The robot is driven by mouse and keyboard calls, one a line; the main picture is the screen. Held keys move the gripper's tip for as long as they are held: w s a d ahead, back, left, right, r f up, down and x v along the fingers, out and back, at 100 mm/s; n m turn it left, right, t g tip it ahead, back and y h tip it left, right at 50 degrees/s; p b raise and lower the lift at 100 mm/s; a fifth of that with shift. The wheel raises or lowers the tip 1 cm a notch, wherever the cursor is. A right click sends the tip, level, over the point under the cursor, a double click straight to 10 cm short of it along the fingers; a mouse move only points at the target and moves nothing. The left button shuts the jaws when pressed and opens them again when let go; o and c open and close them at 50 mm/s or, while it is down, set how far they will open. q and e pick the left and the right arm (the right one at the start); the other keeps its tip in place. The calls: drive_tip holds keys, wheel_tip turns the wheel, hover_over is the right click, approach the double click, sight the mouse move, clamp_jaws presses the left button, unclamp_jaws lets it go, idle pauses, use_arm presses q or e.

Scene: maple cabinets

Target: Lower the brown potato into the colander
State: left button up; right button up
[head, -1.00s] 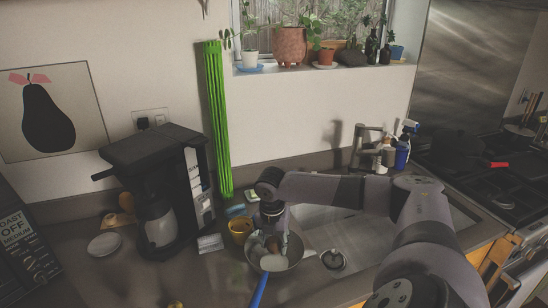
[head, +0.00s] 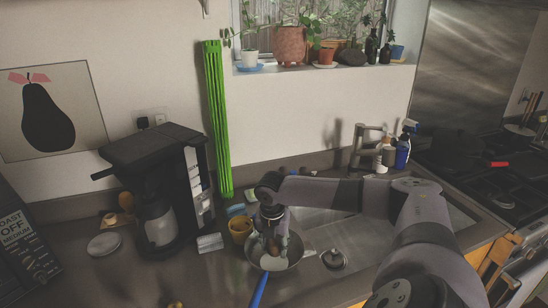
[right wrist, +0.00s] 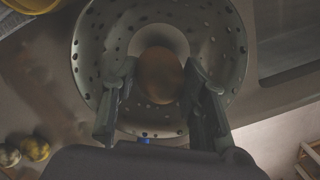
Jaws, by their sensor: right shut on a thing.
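The colander (head: 292,261) is a grey metal bowl with a blue handle (head: 259,290), on the counter beside the sink. In the right wrist view the perforated colander (right wrist: 213,35) fills the upper middle. My right gripper (head: 272,248) points down over the colander, its fingers within the rim's outline. It is shut on the brown potato (right wrist: 160,75), which sits between the two fingertips. A paler round patch (right wrist: 160,36) shows behind the potato; I cannot tell what it is. The gap between potato and colander floor is unclear. My left gripper is not in view.
A yellow cup (head: 239,229) stands close behind and left of the colander. The coffee maker (head: 160,185) is farther left. A round metal strainer (head: 334,259) lies to the right, by the sink (head: 350,235). Small yellowish round things (right wrist: 33,148) lie on the counter.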

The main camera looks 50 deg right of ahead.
sight(274, 263)
drive_tip(key=shift+f+b, duration=0.75)
drive_tip(key=shift+f, duration=1.7)
idle(0.8)
drive_tip(key=o, duration=1.3)
drive_tip(key=shift+c, duration=0.2)
drive_tip(key=r, duration=0.4)
drive_tip(key=a+r, duration=0.1)
drive_tip(key=r, duration=0.7)
drive_tip(key=shift+s+a, duration=0.15)
drive_tip(key=shift+s, duration=0.15)
